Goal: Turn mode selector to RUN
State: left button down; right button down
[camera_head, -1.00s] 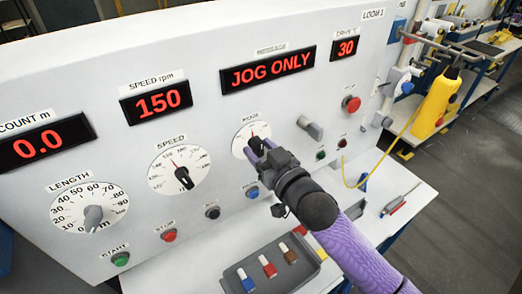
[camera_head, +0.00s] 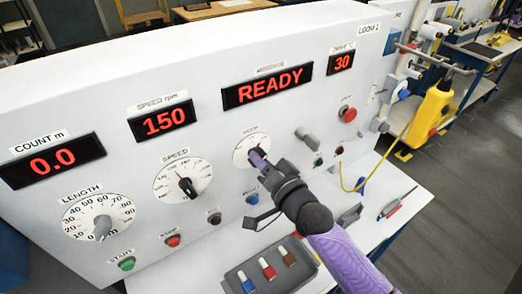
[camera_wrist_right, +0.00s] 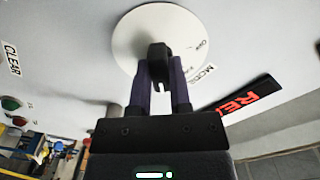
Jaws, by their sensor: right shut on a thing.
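The mode selector (camera_head: 244,146) is a white round dial with a dark knob in the middle of the panel, under the message display (camera_head: 267,87), which reads READY. My right gripper (camera_head: 258,158) is at the dial with its fingers at the knob. In the right wrist view the purple fingers (camera_wrist_right: 161,80) are shut on the dark knob (camera_wrist_right: 159,58), one on each side. The white dial face (camera_wrist_right: 128,42) shows around it. The gripper hides part of the dial in the head view, and the knob's exact setting cannot be read. My left gripper is not in view.
The speed dial (camera_head: 200,178) and length dial (camera_head: 78,222) sit to the left. A blue button (camera_head: 251,198) is just below the gripper. A red button (camera_head: 347,114) and a grey lever (camera_head: 308,136) are to the right. A grey tray (camera_head: 238,273) lies on the shelf below.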

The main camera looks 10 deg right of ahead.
jog(key=c, duration=0.6)
grip_release()
jog(key=shift+o, duration=0.2)
jog(key=p+v, duration=0.3)
jog(key=v, duration=0.4)
